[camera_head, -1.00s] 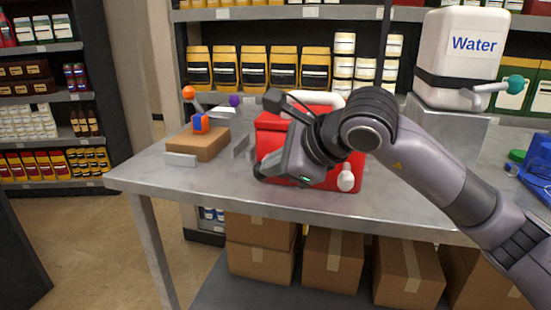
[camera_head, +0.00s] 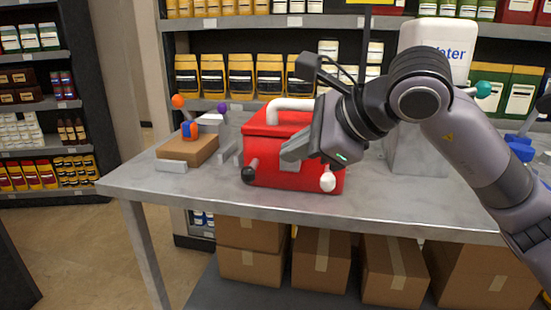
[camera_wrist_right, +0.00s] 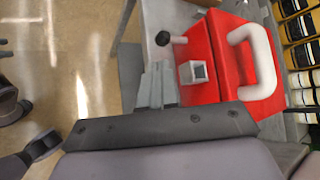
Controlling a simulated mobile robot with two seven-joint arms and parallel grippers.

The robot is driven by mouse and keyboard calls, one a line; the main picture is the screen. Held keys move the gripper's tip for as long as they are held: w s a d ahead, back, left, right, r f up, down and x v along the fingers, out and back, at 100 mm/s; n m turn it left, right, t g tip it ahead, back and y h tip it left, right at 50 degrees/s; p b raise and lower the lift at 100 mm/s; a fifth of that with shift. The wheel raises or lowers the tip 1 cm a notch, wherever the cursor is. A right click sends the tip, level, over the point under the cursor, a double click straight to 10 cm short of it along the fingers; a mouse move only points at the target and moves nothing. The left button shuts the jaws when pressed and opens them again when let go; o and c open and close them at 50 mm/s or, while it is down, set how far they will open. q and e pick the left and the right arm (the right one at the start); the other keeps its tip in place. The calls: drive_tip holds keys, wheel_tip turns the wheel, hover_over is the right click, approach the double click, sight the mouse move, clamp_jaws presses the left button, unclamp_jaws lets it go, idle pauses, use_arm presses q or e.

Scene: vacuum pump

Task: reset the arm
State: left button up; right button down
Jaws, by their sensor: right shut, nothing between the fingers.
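My right gripper (camera_head: 291,152) is shut and empty, in front of the red box (camera_head: 262,176) in the head view. In the right wrist view its closed fingers (camera_wrist_right: 158,86) point toward the box's (camera_wrist_right: 206,50) front side, beside a small grey square fitting (camera_wrist_right: 197,72). I cannot tell whether the fingers touch the box. The box has a white handle (camera_head: 292,104) on top, a black knob (camera_head: 249,175) at front left and a white knob (camera_head: 327,182) at front right. My left gripper is not in view.
A brown block (camera_head: 187,150) with a blue and orange piece (camera_head: 189,130) sits left on the grey table (camera_head: 215,195). A white Water container (camera_head: 435,36) stands behind my right arm. Cardboard boxes (camera_head: 320,256) sit below. The table's front left is clear.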

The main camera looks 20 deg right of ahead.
drive_tip(key=v, duration=0.4)
drive_tip(key=s+a+f+m+g+y, duration=0.3)
drive_tip(key=a+g+y, duration=0.1)
drive_tip(key=a+y, duration=0.35)
drive_tip(key=s+a+f+m+g+y, duration=0.3)
drive_tip(key=a+g+y, duration=0.1)
drive_tip(key=a+y, duration=0.35)
drive_tip(key=w+d+f+m+t+h, duration=0.2)
drive_tip(key=d+f+m+t+h, duration=0.3)
drive_tip(key=m, duration=0.6)
drive_tip(key=w+d+f+m+t+h, duration=0.25)
drive_tip(key=f+m+t, duration=0.35)
drive_tip(key=f+m, duration=0.3)
drive_tip(key=w+d+f+m+t+h, duration=0.15)
drive_tip(key=f+m+t+h, duration=0.4)
drive_tip(key=m, duration=0.65)
drive_tip(key=s+d+f+m+g+h, duration=0.2)
drive_tip(key=s+f+m+g, duration=0.4)
drive_tip(key=f, duration=0.5)
drive_tip(key=s+d+f+m+g+h, duration=0.15)
drive_tip(key=s+f+m, duration=0.25)
drive_tip(key=s+f, duration=0.6)
wheel_tip(320, 180, up, 10)
drive_tip(key=w+d+h+p, duration=0.1)
drive_tip(key=p, duration=1.3)
